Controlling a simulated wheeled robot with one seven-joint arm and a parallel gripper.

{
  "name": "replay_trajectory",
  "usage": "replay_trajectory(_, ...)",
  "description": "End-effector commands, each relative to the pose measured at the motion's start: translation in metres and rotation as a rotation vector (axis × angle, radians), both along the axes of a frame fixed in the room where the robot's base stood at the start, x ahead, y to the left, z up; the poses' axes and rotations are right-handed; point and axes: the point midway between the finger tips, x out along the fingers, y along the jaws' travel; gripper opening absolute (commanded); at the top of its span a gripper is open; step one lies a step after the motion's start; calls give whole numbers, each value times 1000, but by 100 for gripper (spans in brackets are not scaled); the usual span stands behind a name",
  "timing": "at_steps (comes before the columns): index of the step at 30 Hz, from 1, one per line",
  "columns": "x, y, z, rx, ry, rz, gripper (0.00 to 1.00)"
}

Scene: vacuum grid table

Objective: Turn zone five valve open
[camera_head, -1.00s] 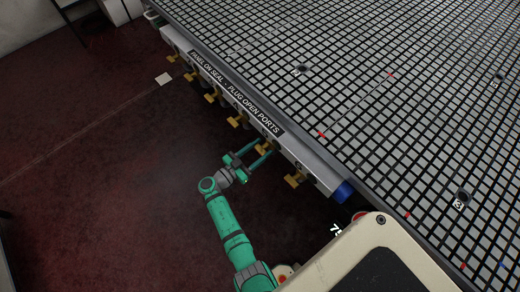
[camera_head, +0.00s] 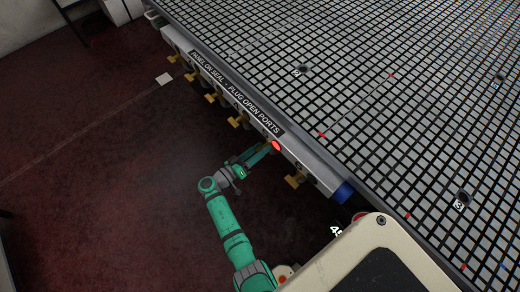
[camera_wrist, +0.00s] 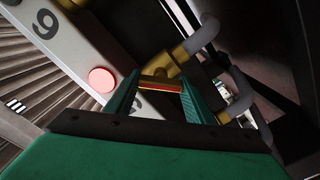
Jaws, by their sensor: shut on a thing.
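My gripper (camera_head: 262,153) is at the second brass valve from the near end of a row along the table's edge. In the wrist view its two green fingers (camera_wrist: 160,88) are shut on a yellow valve handle (camera_wrist: 158,85) with a red stripe. The handle lies crosswise between the fingers, below its brass valve body (camera_wrist: 174,64). In the head view the gripper hides this handle. A red light (camera_head: 276,146) glows on the panel beside it, and shows as a pale red disc (camera_wrist: 102,80) in the wrist view. The number near this valve is partly covered by a finger.
Another brass valve (camera_head: 296,181) stands toward the near corner, and several more run along the far side, one of them closest (camera_head: 237,122). A "6" (camera_wrist: 43,25) marks the panel.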

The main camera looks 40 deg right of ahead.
Motion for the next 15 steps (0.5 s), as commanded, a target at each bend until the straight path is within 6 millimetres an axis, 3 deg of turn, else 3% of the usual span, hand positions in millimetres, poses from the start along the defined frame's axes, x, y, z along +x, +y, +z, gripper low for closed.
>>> replay_trajectory(15, 2, 1, -2, -38, 480, 2, 26)
